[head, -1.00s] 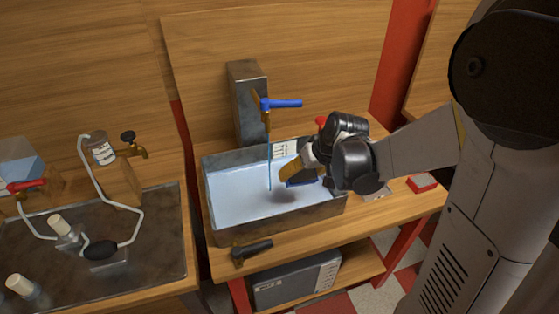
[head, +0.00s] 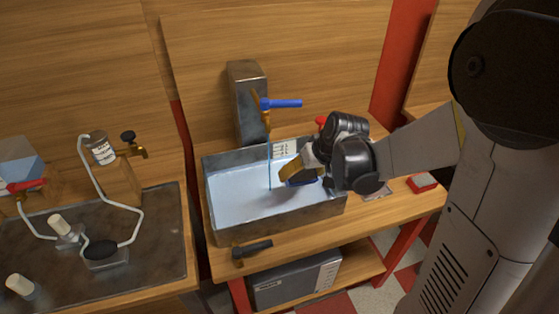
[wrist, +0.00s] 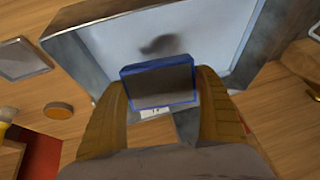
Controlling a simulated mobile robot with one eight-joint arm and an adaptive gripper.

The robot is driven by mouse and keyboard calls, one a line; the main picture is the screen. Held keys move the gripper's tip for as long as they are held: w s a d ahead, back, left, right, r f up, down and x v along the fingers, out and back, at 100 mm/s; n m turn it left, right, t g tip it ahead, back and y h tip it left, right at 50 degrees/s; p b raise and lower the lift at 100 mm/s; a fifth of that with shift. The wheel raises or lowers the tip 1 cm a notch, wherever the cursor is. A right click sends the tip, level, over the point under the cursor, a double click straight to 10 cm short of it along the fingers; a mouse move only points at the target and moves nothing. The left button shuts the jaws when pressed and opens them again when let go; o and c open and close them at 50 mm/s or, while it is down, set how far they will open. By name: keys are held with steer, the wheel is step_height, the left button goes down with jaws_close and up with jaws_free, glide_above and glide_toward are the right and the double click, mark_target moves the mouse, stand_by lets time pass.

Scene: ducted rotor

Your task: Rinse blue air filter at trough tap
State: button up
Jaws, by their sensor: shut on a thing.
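My gripper (head: 300,175) is shut on the blue air filter, a small block with a blue frame and dark face. In the wrist view the filter (wrist: 160,84) sits between the two yellow-brown fingers. In the head view it (head: 303,182) is mostly hidden by the gripper, over the right part of the trough. The metal trough (head: 222,227) holds pale water. The tap (head: 266,112) has a blue lever (head: 284,103) pointing right, and a thin blue stream (head: 269,165) runs down into the trough. The filter is to the right of the stream, apart from it.
A black-handled valve (head: 252,250) sits at the trough's front. A red thing (head: 422,183) lies on the bench at right. At left a dark tray (head: 165,240) holds tubing and bottles. A grey box (head: 297,282) stands on the shelf below.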

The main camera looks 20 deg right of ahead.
mark_target(307, 180)
steer(key=shift+s+d+r+p, duration=0.25)
steer(key=shift+s+r+p, duration=0.45)
steer(key=shift+s, duration=0.1)
steer(key=shift+s+d+r+p, duration=0.3)
steer(key=shift+s+r+p, duration=0.3)
steer(key=shift+s, duration=0.2)
steer(key=shift+s+d+r+p, duration=0.25)
steer(key=shift+s+r+p, duration=0.35)
steer(key=shift+s+r, duration=0.2)
steer(key=shift+f, duration=0.1)
